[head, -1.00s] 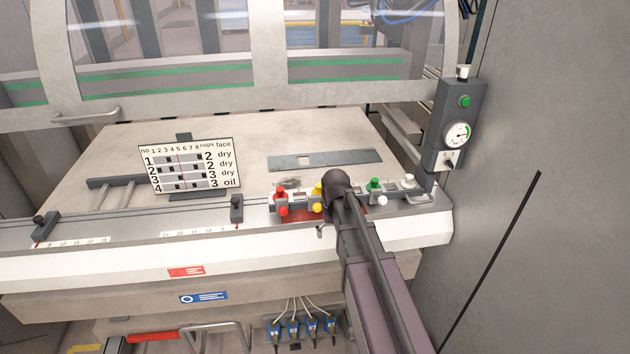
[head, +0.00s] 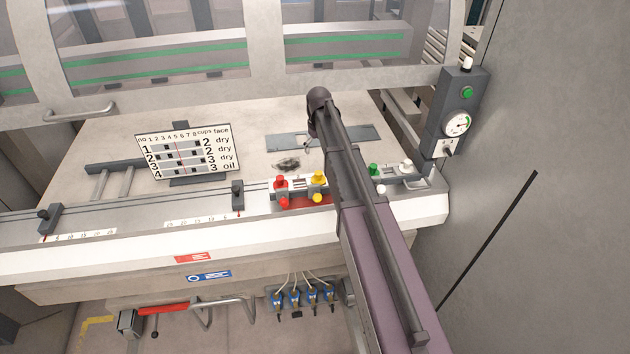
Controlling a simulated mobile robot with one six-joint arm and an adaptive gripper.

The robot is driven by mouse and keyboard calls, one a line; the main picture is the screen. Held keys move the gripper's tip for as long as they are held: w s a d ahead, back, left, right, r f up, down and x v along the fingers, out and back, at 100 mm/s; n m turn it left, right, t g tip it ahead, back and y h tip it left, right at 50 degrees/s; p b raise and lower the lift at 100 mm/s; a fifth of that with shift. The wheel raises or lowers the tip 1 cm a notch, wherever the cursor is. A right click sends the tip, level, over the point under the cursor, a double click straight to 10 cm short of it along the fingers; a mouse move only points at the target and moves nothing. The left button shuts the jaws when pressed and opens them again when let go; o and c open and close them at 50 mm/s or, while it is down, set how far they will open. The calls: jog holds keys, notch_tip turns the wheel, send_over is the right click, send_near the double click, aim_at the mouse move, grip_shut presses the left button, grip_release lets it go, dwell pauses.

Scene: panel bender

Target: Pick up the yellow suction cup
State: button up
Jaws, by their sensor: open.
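The yellow suction cup stands in the row of coloured cups along the front of the bender table. Two yellow pieces show there, an upper one (head: 318,177) and a lower one (head: 317,198), just left of my arm. My gripper (head: 307,146) is mostly hidden behind my dark wrist. Only a small tip shows, above and beyond the yellow pieces, over the table near the grey slotted plate. It is open, apart from the cups, and nothing shows in it.
Red pieces (head: 281,183) stand left of the yellow, green (head: 374,169) and white (head: 406,164) ones to the right. A chart board (head: 188,155) stands at left. The slotted plate (head: 355,137) lies behind. A gauge box (head: 455,115) rises at right.

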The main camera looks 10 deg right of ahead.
aim_at(319, 174)
jog(key=shift+f, duration=0.15)
notch_tip(319, 174, down, 8)
jog(key=b, duration=0.8)
jog(key=shift+f+b, duration=0.2)
jog(key=shift+b, duration=0.15)
dwell(0.3)
jog(key=shift+d+f+b, duration=0.15)
jog(key=shift+f+b, duration=2.45)
jog(key=c, duration=0.7)
jog(key=shift+s+r, duration=0.15)
grip_shut()
